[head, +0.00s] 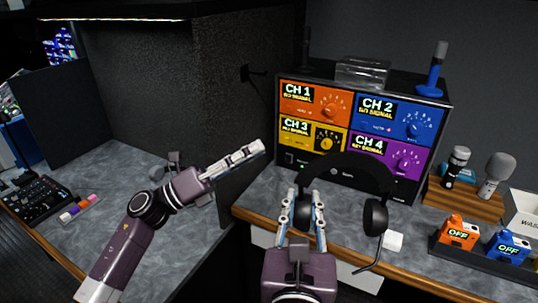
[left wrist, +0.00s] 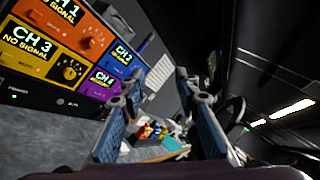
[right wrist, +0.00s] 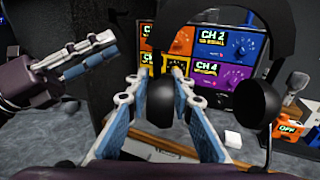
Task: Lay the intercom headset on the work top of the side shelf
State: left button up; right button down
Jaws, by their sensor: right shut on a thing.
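The black intercom headset (head: 375,217) has a wide headband and two ear cups. My right gripper (head: 304,196) is shut on its left-hand ear cup and holds the headset in front of the four-channel panel. In the right wrist view the gripped ear cup (right wrist: 160,100) sits between the fingertips, and the other ear cup (right wrist: 257,103) hangs free to the right. My left gripper (head: 258,150) is empty, its fingers apart in the left wrist view (left wrist: 160,95). A grey work top (head: 150,222) lies at the left; I cannot tell whether it is the side shelf's.
The four-channel panel (head: 317,127) stands on the right-hand work top (head: 262,192). A dark partition (head: 165,90) separates the two tops. A mixer (head: 35,195) and coloured markers (head: 80,208) lie at left. Microphones (head: 495,172), OFF boxes (head: 458,232) and a white cube (head: 392,241) are at right.

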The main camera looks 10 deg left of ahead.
pick_arm(q)
jog(key=s+d+r+m+g, duration=0.4)
jog(key=s+r+m+g, duration=0.25)
jog(key=m, duration=0.25)
jog(key=m+g+y, duration=0.2)
jog(key=m+g, duration=0.1)
jog(key=m, duration=0.4)
send_near(346, 159)
jog(key=d, duration=0.3)
jog(key=w+d, duration=0.1)
jog(key=d, duration=0.6)
jog(key=shift+w+d+f, duration=0.1)
jog(key=shift+w+f, duration=0.05)
jog(key=shift+f, duration=0.25)
grip_shut()
pick_arm(e)
jog(key=c, duration=1.6)
grip_release()
jog(key=shift+f, duration=0.1)
